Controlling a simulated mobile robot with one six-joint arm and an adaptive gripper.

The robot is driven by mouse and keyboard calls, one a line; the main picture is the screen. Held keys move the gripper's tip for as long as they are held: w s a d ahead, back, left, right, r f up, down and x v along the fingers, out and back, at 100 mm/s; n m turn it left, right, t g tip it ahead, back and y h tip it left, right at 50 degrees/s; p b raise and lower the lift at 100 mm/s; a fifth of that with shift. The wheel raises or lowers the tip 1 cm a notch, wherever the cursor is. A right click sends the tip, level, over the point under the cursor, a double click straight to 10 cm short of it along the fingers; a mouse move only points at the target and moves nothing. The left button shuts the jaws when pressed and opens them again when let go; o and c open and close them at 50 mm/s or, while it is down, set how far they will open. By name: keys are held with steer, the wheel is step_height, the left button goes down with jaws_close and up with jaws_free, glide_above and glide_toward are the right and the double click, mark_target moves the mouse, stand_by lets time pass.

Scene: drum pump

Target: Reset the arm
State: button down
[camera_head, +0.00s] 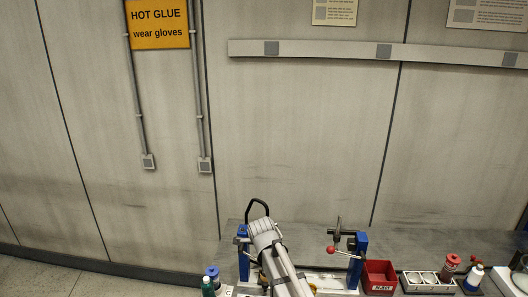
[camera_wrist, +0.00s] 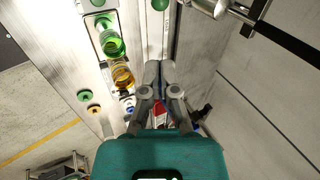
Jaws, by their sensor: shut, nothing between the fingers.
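My gripper (camera_wrist: 159,68) shows in the wrist view with its two grey fingers together and nothing between them. It is over the workbench (camera_wrist: 150,40), with bench items in view beyond and beside the fingers. In the head view my grey arm rises at the bottom centre between two blue posts, and I cannot make out the gripper fingers there.
A red bin (camera_head: 379,278), a white tray (camera_head: 428,281) and several bottles stand right of my arm. A blue post with a red-knobbed lever (camera_head: 332,250) is close by.

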steer(key=s+d+f+n+g+y+b, duration=0.1)
steer(key=s+d+f+n+g+b, duration=0.4)
steer(key=s+d+f+n+b, duration=0.7)
steer(key=shift+s+d+f+n, duration=1.4)
steer(key=shift+s+d+n, duration=0.55)
steer(key=shift+s+n, duration=1.45)
steer(key=w+a+r+n+y+p, duration=0.2)
steer(key=w+a+r+n+p, duration=0.1)
steer(key=w, duration=0.5)
steer(key=w+a+r+n+t+y+p, duration=0.1)
steer(key=w+a+r+n+y+p, duration=0.1)
steer(key=w+r+n, duration=0.4)
steer(key=w+a+r+n+t+y+p, duration=0.1)
steer(key=w+a+r+n+y+p, duration=0.2)
steer(key=w+n, duration=0.5)
steer(key=shift+w+a+r+y+p, duration=0.45)
steer(key=shift+w+r, duration=0.25)
steer(key=shift+w, duration=0.4)
steer(key=shift+a+f, duration=0.1)
steer(key=shift+f, duration=0.05)
